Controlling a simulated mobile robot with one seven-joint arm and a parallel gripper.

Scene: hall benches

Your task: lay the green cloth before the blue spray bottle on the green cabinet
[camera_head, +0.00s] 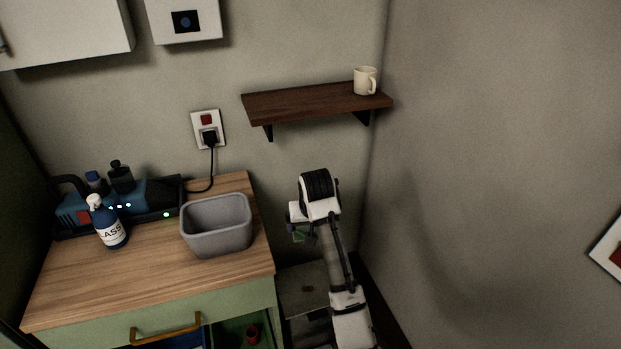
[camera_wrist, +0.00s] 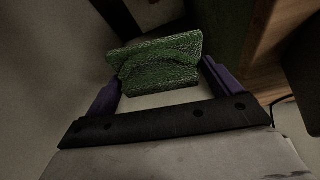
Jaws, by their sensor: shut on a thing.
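The green cloth (camera_wrist: 160,62) is folded and held between the two purple fingers of my gripper (camera_wrist: 163,88) in the wrist view. The blue spray bottle (camera_head: 108,225) with a white label stands upright on the wooden top of the green cabinet (camera_head: 150,262), at the left. Bare wood lies in front of the bottle.
A grey bin (camera_head: 217,226) stands on the cabinet's right part. A blue device (camera_head: 143,198) with lights and dark bottles are behind the spray bottle. A brown wall shelf (camera_head: 310,104) with a white mug (camera_head: 365,80) is above my arm. The right wall is close.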

